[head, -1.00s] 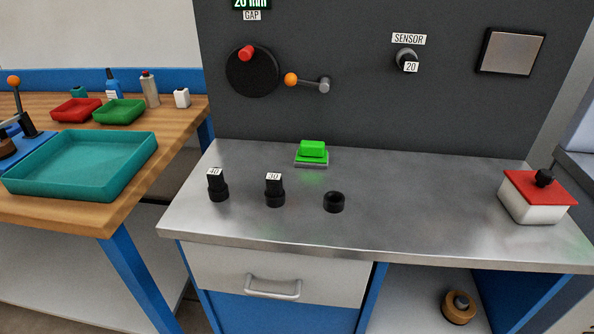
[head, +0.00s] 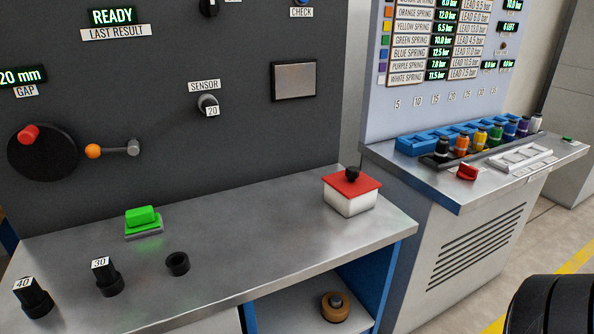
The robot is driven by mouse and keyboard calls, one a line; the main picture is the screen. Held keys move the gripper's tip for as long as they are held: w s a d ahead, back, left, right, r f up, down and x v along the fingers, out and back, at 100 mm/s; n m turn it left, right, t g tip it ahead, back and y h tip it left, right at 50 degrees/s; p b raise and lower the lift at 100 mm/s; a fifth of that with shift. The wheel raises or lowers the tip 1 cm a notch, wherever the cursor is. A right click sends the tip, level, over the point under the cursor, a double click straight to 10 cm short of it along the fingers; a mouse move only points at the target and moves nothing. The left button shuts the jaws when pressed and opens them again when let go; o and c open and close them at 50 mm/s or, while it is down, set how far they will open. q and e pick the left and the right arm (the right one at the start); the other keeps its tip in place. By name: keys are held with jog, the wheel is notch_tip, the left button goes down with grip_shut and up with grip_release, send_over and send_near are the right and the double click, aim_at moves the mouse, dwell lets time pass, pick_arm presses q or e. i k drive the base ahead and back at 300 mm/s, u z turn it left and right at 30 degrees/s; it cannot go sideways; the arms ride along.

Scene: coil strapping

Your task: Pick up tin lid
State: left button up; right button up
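The tin lid (head: 352,181) is a flat red square with a black knob on top. It sits on a white square tin (head: 349,202) near the right end of the grey steel bench in the head view. The lid looks level and covers the tin's opening, so the inside is hidden. Neither my left nor my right gripper shows in the head view.
The steel bench (head: 245,255) is clear left of the tin. A green button (head: 141,215), black plugs marked 30 (head: 106,278) and 40 (head: 33,298) and a black ring (head: 177,263) stand further left. A second console (head: 465,185) stands right, beyond a gap.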

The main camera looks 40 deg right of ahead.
aim_at(351, 183)
jog(key=z, duration=1.7)
jog(key=k, duration=0.4)
jog(key=z, duration=1.15)
jog(key=i, duration=0.7)
jog(key=u, duration=0.7)
